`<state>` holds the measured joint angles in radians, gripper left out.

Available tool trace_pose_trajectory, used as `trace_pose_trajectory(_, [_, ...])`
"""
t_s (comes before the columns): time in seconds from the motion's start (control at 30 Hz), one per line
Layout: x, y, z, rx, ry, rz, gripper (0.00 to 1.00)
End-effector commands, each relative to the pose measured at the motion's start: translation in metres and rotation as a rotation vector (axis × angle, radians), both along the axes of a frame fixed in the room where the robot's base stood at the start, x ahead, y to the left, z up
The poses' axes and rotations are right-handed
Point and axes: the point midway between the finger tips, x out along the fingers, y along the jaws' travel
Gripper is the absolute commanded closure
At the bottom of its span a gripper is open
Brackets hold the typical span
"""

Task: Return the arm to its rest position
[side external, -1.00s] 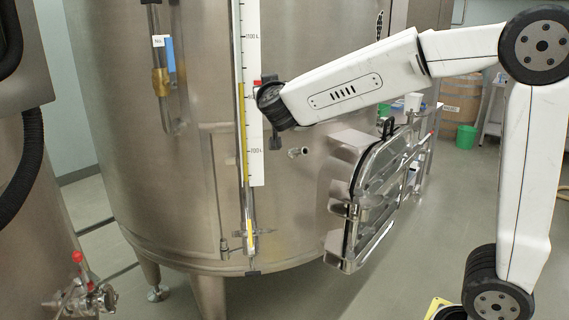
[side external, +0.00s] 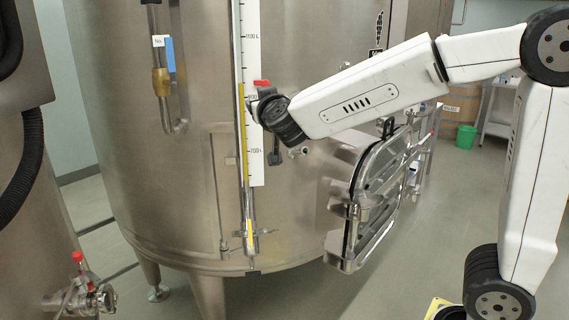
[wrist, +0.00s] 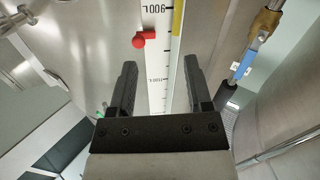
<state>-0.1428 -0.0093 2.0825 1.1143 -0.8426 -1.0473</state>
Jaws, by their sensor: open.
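My arm reaches in from the right in the side external view, its wrist in front of the steel vat (side external: 120,130). My gripper (side external: 255,104) shows small and partly hidden there, close to the level gauge (side external: 257,165) on the vat. In the wrist view my gripper (wrist: 160,63) is open, its two black fingers apart with nothing between them. The gauge scale (wrist: 158,70) runs up behind the gap, and the red marker (wrist: 138,40) appears beyond the left fingertip. The red marker also shows just above my gripper in the side external view (side external: 261,83).
A framed hatch door (side external: 375,190) stands out from the vat below my forearm. A brass-fitted pipe (side external: 160,80) is left of the gauge. A second vat with a red-handled valve (side external: 78,257) stands at far left. Open floor lies right of the hatch.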

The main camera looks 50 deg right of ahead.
Motion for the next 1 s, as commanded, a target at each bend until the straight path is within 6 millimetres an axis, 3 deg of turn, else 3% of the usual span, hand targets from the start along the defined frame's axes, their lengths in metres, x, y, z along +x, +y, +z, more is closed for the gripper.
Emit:
trace_pose_trajectory(0.27, [0.000, 0.035, -0.076, 0.104, 0.178, 0.302, 0.36])
trace_pose_trajectory(0.47, [-0.029, 0.057, -0.148, 0.226, 0.416, 0.462, 0.36])
trace_pose_trajectory(0.67, [-0.084, 0.066, -0.219, 0.354, 0.718, 0.525, 0.36])
trace_pose_trajectory(0.8, [-0.132, 0.063, -0.259, 0.429, 0.936, 0.506, 0.36])
trace_pose_trajectory(1.0, [-0.185, 0.054, -0.291, 0.486, 1.156, 0.438, 0.36])
